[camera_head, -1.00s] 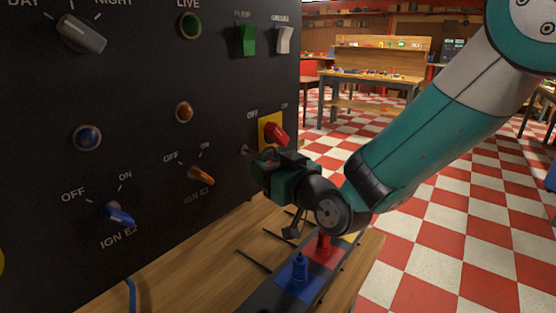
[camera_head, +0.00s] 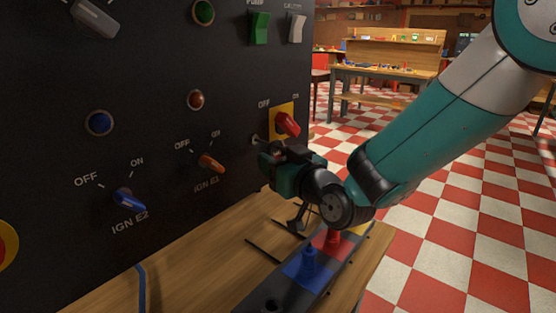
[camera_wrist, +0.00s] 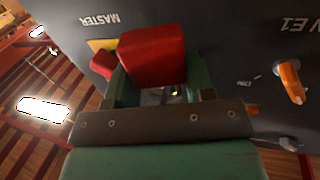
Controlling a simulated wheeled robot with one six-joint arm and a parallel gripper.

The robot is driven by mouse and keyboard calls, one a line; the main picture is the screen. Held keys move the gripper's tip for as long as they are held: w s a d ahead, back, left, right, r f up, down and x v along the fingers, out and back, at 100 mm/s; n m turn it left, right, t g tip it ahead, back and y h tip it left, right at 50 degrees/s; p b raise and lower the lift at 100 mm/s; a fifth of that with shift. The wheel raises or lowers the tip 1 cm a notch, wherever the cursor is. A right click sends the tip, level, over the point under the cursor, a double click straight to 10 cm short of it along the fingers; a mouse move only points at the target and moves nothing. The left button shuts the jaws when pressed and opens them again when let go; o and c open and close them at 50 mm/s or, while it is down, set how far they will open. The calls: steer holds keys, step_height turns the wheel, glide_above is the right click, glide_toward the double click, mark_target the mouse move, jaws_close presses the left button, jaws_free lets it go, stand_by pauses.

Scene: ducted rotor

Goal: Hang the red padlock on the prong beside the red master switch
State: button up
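The red master switch (camera_head: 289,124) sits on a yellow plate at the right edge of the black panel. In the wrist view the switch (camera_wrist: 103,63) is partly hidden. A metal prong (camera_head: 256,140) juts from the panel just left of the switch. My gripper (camera_head: 273,163) is close to the panel, just below the prong and switch. In the wrist view its teal fingers (camera_wrist: 157,84) are on either side of the red padlock (camera_wrist: 152,54), holding it near the panel. The padlock is hidden in the head view. I cannot tell whether its shackle is on the prong.
The panel (camera_head: 60,130) carries knobs, lamps and toggles, including the orange knob (camera_head: 211,163) left of my gripper. Checkered floor lies open at right.

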steer(key=o, duration=0.5)
steer(key=shift+c, duration=0.2)
steer(key=b+v, duration=1.4)
steer(key=v, duration=0.3)
steer(key=s+d+f+g+h, duration=0.3)
steer(key=s+f+g, duration=0.4)
steer(key=s+d+f+g+h, duration=0.3)
steer(key=s+f+g, duration=0.4)
steer(key=s+f, duration=0.1)
step_height(320, 180, up, 24)
steer(key=p, duration=2.3)
steer(key=shift+s+d+f+h+p, duration=0.15)
steer(key=shift+s+h+p, duration=0.15)
